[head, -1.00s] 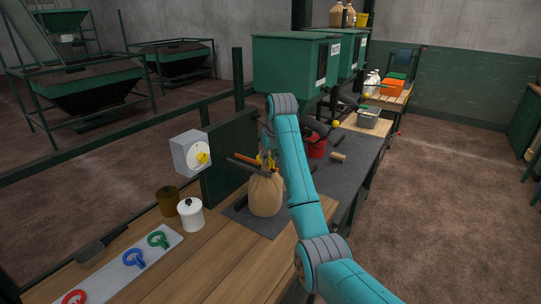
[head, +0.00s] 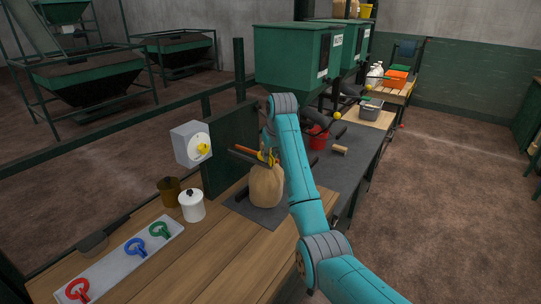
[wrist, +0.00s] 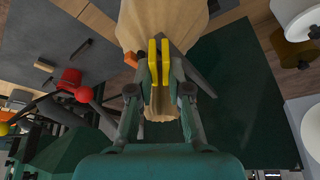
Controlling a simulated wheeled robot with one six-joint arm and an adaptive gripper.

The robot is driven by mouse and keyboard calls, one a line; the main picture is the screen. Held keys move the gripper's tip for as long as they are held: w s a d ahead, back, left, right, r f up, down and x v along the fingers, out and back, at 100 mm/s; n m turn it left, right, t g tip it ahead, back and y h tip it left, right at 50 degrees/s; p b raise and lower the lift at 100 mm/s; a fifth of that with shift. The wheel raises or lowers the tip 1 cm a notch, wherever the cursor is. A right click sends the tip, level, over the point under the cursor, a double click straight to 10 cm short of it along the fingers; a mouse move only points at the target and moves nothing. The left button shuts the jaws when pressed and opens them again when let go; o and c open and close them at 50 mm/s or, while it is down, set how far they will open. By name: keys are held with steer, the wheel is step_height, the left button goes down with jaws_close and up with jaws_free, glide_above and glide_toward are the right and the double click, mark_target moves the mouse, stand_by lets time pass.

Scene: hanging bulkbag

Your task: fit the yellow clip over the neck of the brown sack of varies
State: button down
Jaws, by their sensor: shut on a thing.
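The brown sack (head: 266,187) stands upright on the dark mat, its upper part partly behind my arm. In the wrist view the sack (wrist: 180,18) is at the top, and its gathered neck (wrist: 160,112) runs down between my fingers. The yellow clip (wrist: 153,62) shows as two upright prongs across the neck; it also shows in the head view (head: 272,158). My gripper (wrist: 159,92) is shut on the clip, at the sack's neck. I cannot tell whether the neck lies fully between the prongs.
Dark bars with an orange piece (head: 246,150) flank the neck.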

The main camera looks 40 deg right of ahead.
mark_target(271, 157)
stand_by(0.3)
steer(key=shift+c, duration=2.3)
jaws_free()
steer(key=shift+r, duration=0.15)
step_height(271, 157, up, 10)
steer(key=shift+s, duration=0.1)
